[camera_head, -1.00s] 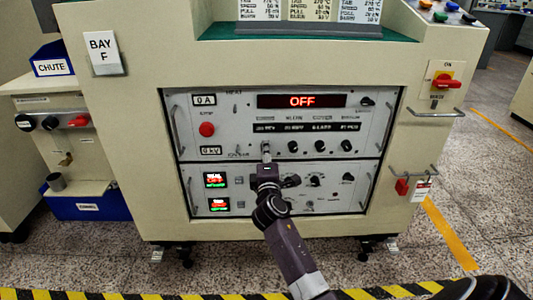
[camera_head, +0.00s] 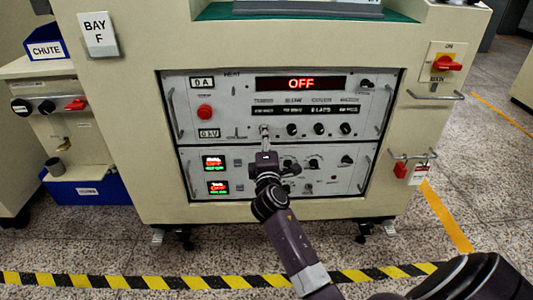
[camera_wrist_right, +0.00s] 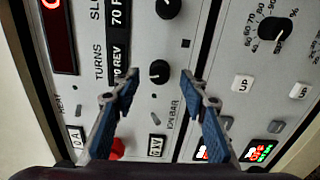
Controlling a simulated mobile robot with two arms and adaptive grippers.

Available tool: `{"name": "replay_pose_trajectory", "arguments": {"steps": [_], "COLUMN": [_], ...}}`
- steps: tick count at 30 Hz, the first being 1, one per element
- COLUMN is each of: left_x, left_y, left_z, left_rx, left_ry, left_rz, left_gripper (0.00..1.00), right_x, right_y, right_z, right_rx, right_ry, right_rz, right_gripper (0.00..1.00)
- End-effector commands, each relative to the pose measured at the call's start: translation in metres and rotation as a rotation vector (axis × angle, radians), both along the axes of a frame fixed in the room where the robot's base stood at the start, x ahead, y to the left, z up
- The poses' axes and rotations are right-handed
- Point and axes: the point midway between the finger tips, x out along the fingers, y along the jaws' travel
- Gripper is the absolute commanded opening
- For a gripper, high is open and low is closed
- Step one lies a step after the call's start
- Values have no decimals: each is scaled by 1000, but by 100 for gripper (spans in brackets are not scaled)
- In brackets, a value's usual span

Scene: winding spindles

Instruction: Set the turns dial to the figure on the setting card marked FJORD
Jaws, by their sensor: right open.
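The turns dial (camera_wrist_right: 159,72) is a black knob beside the TURNS label and a window (camera_wrist_right: 120,62) ending in "REV"; its first figures are partly hidden. My right gripper (camera_wrist_right: 158,80) is open, with one blue-padded finger on each side of the dial. I cannot tell whether they touch it. In the head view my right gripper (camera_head: 265,140) is at the panel below the TURNS column and covers most of the dial. Only the lower edge of the card holder (camera_head: 308,12) shows at the top; no FJORD card is readable. My left gripper is not in view.
A slew knob (camera_wrist_right: 168,8) sits close by the turns dial. The panel has a red button (camera_head: 205,112), a display reading OFF (camera_head: 301,83) and handles (camera_head: 175,112). A red main switch (camera_head: 447,64) is at the right. Striped tape (camera_head: 95,281) crosses the floor.

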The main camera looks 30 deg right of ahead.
Motion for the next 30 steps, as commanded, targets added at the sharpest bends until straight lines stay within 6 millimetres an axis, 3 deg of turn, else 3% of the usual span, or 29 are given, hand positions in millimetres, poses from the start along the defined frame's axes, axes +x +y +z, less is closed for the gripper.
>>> {"name": "replay_pose_trajectory", "arguments": {"steps": [6, 13, 19, 30], "left_x": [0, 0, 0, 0], "left_y": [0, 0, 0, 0], "left_z": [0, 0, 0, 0], "left_rx": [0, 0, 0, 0], "left_ry": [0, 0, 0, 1], "left_rz": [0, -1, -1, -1], "left_gripper": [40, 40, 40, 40], "right_x": [-39, -70, -80, -80], "right_y": [24, 44, 49, 49], "right_z": [-2, -2, -1, -1], "right_rx": [4, 3, 2, 2], "right_ry": [1, 3, 2, 1], "right_rz": [1, 1, 0, 0], "right_gripper": [40, 40, 40, 40]}}
